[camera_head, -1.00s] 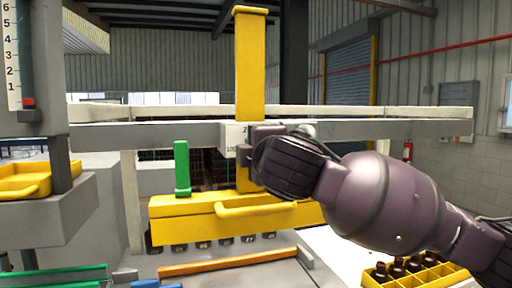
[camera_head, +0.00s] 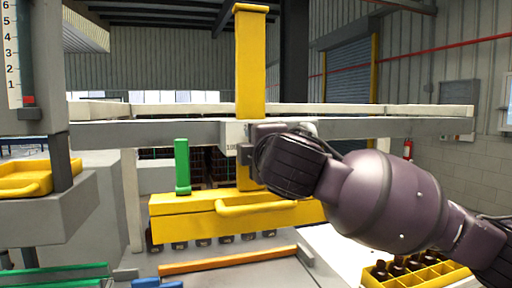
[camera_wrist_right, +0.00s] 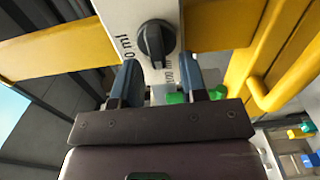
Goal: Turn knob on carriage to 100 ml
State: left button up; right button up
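The yellow carriage (camera_head: 180,207) stands across the middle of the head view, with a white dial plate (camera_head: 229,133) on its upright. In the right wrist view a dark round knob (camera_wrist_right: 156,42) with a raised grip bar sits on that white plate (camera_wrist_right: 119,14). Partly readable "ml" labels lie to its left and below it. I cannot tell exactly which label the knob points to. My right gripper (camera_wrist_right: 163,80) is open, its two blue-grey fingers apart just below the knob with nothing between them. In the head view the gripper (camera_head: 250,152) hides the knob. My left gripper is not in view.
A green handle (camera_head: 182,167) stands on the carriage, and a yellow bar handle (camera_head: 256,207) juts from its front. A grey beam (camera_head: 160,134) runs behind it. A yellow crate of amber bottles (camera_head: 420,276) is at lower right; a yellow tray (camera_head: 24,180) is at left.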

jog(key=b+v, duration=0.2)
jog(key=v, duration=0.8)
jog(key=shift+s, duration=0.2)
jog(key=shift+d, duration=0.1)
jog(key=w+d+f+m+g, duration=0.1)
jog(key=w+d+f+m, duration=0.15)
jog(key=f, duration=0.65)
jog(key=w+d+f+m+g, duration=0.1)
jog(key=w+f+m+g, duration=0.2)
jog(key=f, duration=0.6)
jog(key=d+f+m, duration=0.3)
jog(key=f, duration=0.6)
jog(key=d+f+m, duration=0.3)
jog(key=d+f, duration=0.1)
jog(key=f, duration=0.5)
jog(key=s+d+f+m+h, duration=0.2)
jog(key=s+d+f+m, duration=0.1)
jog(key=s+d+f, duration=0.2)
jog(key=s+d+f+m+g+h, duration=0.1)
jog(key=s+d+f, duration=0.4)
jog(key=s+f, duration=0.5)
jog(key=s+d+f+m+h, duration=0.2)
jog(key=s+d+f+m, duration=0.3)
jog(key=s+f, duration=0.3)
notch_tip(320, 180, down, 5)
jog(key=shift+s+d+r+h, duration=0.1)
jog(key=shift+s+d+h, duration=0.15)
jog(key=shift+h, duration=0.15)
